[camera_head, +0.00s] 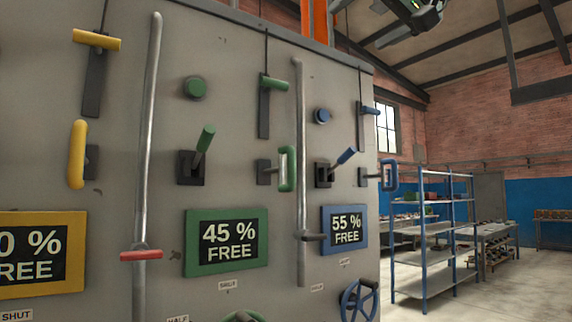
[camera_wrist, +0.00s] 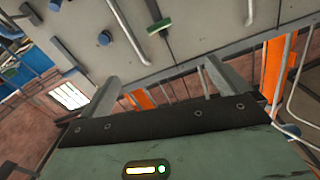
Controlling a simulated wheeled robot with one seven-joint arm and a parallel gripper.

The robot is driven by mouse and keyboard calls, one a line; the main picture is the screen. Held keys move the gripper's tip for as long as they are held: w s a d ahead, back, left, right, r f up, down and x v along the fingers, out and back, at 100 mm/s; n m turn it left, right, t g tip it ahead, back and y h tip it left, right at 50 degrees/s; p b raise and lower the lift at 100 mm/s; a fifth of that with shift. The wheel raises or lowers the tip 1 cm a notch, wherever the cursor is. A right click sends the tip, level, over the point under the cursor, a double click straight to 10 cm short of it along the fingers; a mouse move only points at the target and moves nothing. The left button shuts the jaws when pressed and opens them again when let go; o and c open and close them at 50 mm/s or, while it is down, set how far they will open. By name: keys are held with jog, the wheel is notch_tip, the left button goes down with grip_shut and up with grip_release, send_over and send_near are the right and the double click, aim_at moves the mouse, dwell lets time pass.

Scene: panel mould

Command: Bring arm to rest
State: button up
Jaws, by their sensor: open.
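My gripper (camera_wrist: 162,70) is open, with its two grey fingers apart and nothing between them. In the head view, a dark part of my arm's end with a small green light shows at the top right, high up and apart from the panel; its fingers are not clear there. The grey panel (camera_head: 60,120) fills the left and middle of the head view. It also shows tilted across the top of the wrist view (camera_wrist: 215,45), beyond the fingers.
The panel carries yellow, green and blue handles and levers, a 45 % sign (camera_head: 226,242), a 55 % sign (camera_head: 344,229) and upright metal pipes (camera_head: 148,150). Orange posts (camera_head: 318,22) rise behind it. Shelving (camera_head: 424,286) stands at right. Open floor lies at the lower right.

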jog(key=w+a+f+g+h, duration=0.1)
jog(key=w+a+f+g, duration=0.15)
jog(key=f, duration=0.55)
jog(key=w+a+f+g, duration=0.1)
jog(key=a+f, duration=0.2)
jog(key=f, duration=0.5)
jog(key=s+a+f+g+h, duration=0.1)
jog(key=s+a+f+g, duration=0.15)
jog(key=f, duration=0.85)
jog(key=s+a+f+g+h, duration=0.2)
jog(key=s+f+g, duration=0.1)
jog(key=f, duration=0.8)
jog(key=s+d+f+n+g+h, duration=0.1)
jog(key=s+d+f, duration=0.4)
jog(key=s+f, duration=0.5)
jog(key=s+d+f+n+g+h, duration=0.2)
jog(key=s+d+f+g+h, duration=0.2)
jog(key=s+f, duration=0.7)
notch_tip(320, 180, down, 7)
jog(key=shift+s+d+f+g, duration=0.15)
jog(key=shift+s+d+g, duration=0.05)
jog(key=shift+d+g, duration=0.25)
